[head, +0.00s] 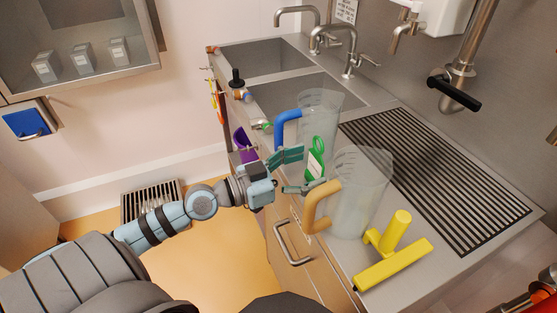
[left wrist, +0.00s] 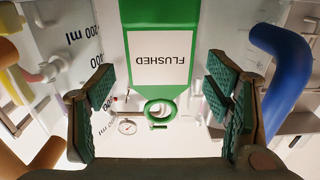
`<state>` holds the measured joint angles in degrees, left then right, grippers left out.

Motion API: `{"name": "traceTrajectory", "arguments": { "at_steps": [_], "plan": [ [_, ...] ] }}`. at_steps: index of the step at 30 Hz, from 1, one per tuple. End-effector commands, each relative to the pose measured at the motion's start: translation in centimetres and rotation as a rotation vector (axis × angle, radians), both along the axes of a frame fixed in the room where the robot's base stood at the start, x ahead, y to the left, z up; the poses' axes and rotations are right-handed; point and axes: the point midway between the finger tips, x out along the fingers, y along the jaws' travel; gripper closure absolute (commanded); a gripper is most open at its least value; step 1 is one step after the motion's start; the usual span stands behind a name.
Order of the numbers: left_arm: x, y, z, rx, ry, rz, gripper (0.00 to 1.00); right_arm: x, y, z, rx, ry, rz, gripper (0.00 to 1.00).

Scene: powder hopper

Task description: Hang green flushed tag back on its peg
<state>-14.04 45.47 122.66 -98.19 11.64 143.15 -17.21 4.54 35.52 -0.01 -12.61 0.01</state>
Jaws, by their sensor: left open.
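The green tag (head: 316,158) stands upright between the two clear jugs, beside my left gripper. In the left wrist view its white label (left wrist: 160,57) reads FLUSHED upside down, and its green ring (left wrist: 160,112) is at the lower end. My left gripper (head: 312,169) is open, with its green-padded fingers apart. In the left wrist view the tag shows in the gap between the fingers (left wrist: 158,88), with clear space on both sides. I cannot tell what holds the tag up. No empty peg can be made out for certain. My right gripper is not in view.
A jug with an orange handle (head: 362,190) stands close to the right, and one with a blue handle (head: 322,108) behind. A yellow tool (head: 394,266) lies near the counter's front edge. The drain grate (head: 440,190) is bare. Sinks (head: 265,60) are at the back.

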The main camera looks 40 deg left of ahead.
Motion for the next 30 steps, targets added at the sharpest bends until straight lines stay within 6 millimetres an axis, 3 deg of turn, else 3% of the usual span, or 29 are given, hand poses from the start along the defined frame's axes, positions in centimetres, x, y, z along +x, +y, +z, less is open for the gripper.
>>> {"name": "traceTrajectory", "arguments": {
  "at_steps": [6,10,12,18,30],
  "plan": [
    [-2.8,2.0,-0.8,0.020,0.010,0.012,0.28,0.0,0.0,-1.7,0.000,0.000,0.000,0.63],
    [-4.0,2.1,-0.6,0.010,0.009,-0.006,0.28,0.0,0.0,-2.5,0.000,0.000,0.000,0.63],
    [-4.8,2.9,0.1,0.007,0.013,0.004,0.28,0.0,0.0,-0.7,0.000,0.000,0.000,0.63],
    [-7.3,4.2,0.4,0.000,0.006,0.001,0.28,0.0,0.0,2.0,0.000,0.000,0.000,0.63],
    [-8.0,4.8,-0.1,0.003,-0.001,0.007,0.28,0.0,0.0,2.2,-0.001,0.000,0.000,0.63]
  ]
}}
